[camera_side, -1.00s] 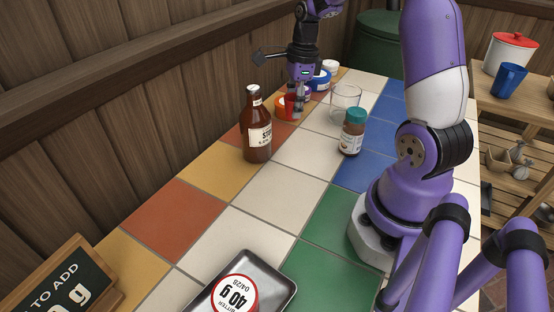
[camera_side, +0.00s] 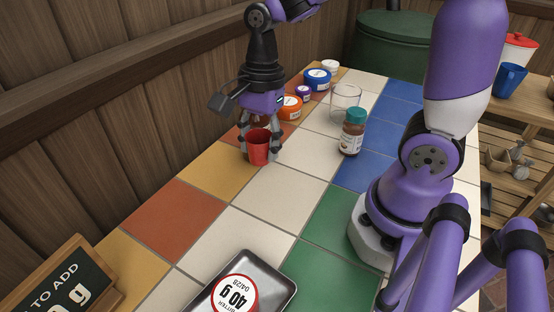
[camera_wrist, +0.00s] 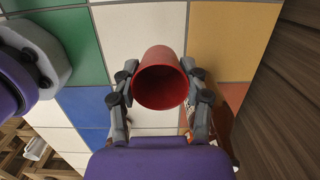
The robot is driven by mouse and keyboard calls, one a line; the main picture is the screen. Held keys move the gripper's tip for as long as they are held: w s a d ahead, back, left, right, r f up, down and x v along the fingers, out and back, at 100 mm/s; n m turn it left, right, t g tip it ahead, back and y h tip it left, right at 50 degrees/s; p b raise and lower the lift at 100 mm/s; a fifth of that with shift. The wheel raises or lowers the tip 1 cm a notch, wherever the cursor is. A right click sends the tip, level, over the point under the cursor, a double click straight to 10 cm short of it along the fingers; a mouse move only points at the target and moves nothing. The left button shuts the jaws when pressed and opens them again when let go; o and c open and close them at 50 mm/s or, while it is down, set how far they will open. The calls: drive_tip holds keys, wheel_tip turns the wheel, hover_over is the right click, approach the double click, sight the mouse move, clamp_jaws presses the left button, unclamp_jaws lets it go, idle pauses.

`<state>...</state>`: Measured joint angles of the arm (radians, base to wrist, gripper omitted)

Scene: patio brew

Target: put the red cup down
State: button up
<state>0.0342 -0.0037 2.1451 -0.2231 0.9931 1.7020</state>
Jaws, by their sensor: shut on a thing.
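The red cup (camera_side: 258,148) is between the fingers of my gripper (camera_side: 260,142) in the side view, over the left part of the tiled table near the wooden wall. It looks about upright. My gripper is shut on it. In the wrist view the red cup (camera_wrist: 161,80) shows its open mouth and dark inside, with a finger of my gripper (camera_wrist: 156,74) on each side. I cannot tell whether its base touches the tiles. No contents can be made out.
The brown bottle is mostly hidden behind my gripper. A teal-lidded jar (camera_side: 352,132) and a clear glass (camera_side: 345,98) stand right. An orange-lidded tub (camera_side: 290,107) and a blue-lidded tub (camera_side: 318,79) stand behind. A metal tray (camera_side: 272,270) lies in front. White tiles between are clear.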

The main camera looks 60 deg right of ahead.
drive_tip(key=s+a+r+n, duration=0.25)
drive_tip(key=a+n, duration=0.45)
drive_tip(key=a, duration=0.8)
hover_over(215, 214)
drive_tip(key=shift+g, duration=0.4)
wheel_tip(215, 214, down, 8)
drive_tip(key=shift+w+d+r, duration=0.15)
drive_tip(key=shift+r, duration=0.1)
drive_tip(key=shift+f, duration=2)
drive_tip(key=shift+f, duration=0.15)
drive_tip(key=o, duration=0.8)
drive_tip(key=shift+o, duration=0.2)
